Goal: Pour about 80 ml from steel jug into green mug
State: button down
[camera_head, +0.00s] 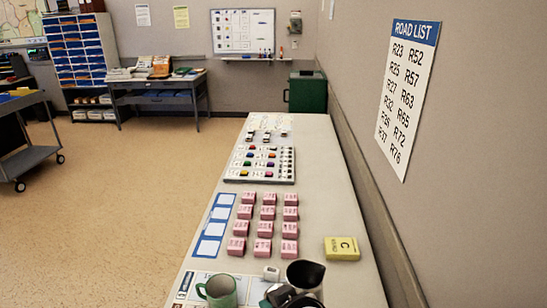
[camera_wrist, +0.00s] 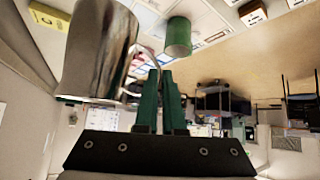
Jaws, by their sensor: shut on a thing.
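The steel jug (camera_head: 306,276) is at the bottom edge of the head view, its dark open mouth showing and its lower part cut off. My gripper (camera_head: 282,296) is beside it on the left. In the wrist view the shiny jug (camera_wrist: 95,50) fills the upper left, and my gripper's green fingers (camera_wrist: 160,78) are shut on its handle. The green mug (camera_head: 218,291) stands on the table left of the jug, apart from it; it also shows in the wrist view (camera_wrist: 178,37). The mug's contents and the jug's liquid level cannot be made out.
Rows of pink blocks (camera_head: 266,212) stand on the long table beyond the mug, with a yellow block (camera_head: 341,248) to their right. A small white block (camera_head: 271,273) is between mug and jug. A board with coloured pieces (camera_head: 262,163) lies farther back. The wall runs along the right.

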jog(key=s+a+f+n+g+y, duration=0.1)
jog(key=s+a+f+n, duration=0.1)
jog(key=a, duration=0.5)
jog(key=s+a+f+n+g+y, duration=0.2)
jog(key=a+f+n, duration=0.1)
jog(key=a+f, duration=0.2)
jog(key=s+a+f+n+g+y, duration=0.1)
jog(key=s+a+f+n, duration=0.1)
jog(key=a, duration=0.7)
jog(key=shift+s+f+n, duration=0.3)
jog(key=shift+s+f, duration=0.1)
jog(key=shift+f, duration=0.35)
jog(key=shift+a, duration=0.15)
jog(key=shift+w+a+y, duration=0.3)
jog(key=shift+a, duration=0.2)
